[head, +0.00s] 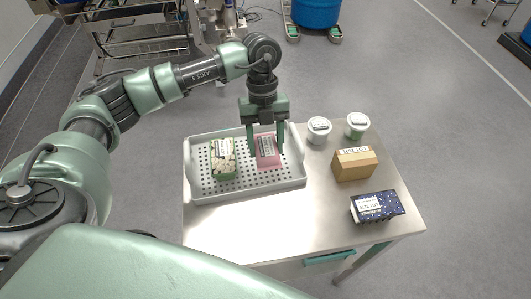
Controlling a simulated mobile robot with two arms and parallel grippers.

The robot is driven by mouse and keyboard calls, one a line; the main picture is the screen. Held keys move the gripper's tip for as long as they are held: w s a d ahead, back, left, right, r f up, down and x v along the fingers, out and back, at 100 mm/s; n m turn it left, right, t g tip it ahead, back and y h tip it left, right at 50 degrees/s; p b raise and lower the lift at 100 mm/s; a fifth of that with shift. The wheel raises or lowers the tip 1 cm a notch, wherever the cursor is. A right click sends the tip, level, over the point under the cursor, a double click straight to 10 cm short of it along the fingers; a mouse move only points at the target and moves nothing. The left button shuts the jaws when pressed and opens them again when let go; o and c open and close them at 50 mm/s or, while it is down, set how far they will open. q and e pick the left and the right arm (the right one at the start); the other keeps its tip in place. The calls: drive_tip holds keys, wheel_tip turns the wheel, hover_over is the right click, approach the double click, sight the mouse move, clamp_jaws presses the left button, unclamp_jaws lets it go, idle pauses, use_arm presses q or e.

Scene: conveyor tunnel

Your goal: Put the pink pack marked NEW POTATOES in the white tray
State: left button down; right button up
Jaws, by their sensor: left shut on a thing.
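The pink pack (268,160) is in the right half of the white tray (247,192), a perforated tray at the left of the table. Its pale label is too small to read. My left gripper (266,151) points down over the tray and is shut on the pink pack, one finger at each side. Whether the pack touches the tray floor is hard to tell. A green pack (223,160) with a pale label lies in the tray's left half, beside the pink pack. My right gripper is out of view.
Two white-lidded tubs (319,127) (357,121) stand right of the tray at the back. A brown box (354,164) and a dark blue starry box (377,206) stand at the table's right. The table's front middle (270,225) is clear.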

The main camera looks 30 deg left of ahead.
sight(266, 157)
use_arm(q)
wheel_tip(266, 157, down, 4)
drive_tip(key=shift+f+p, duration=0.2)
drive_tip(key=shift+p, duration=0.15)
drive_tip(key=shift+f, duration=0.35)
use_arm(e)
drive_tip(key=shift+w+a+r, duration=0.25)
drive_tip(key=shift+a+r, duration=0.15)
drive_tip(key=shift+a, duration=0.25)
use_arm(q)
drive_tip(key=shift+d, duration=0.1)
drive_tip(key=shift+f, duration=0.2)
drive_tip(key=c, duration=0.6)
unclamp_jaws()
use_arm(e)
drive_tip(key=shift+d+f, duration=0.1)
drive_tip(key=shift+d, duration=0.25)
use_arm(q)
drive_tip(key=shift+r, duration=0.2)
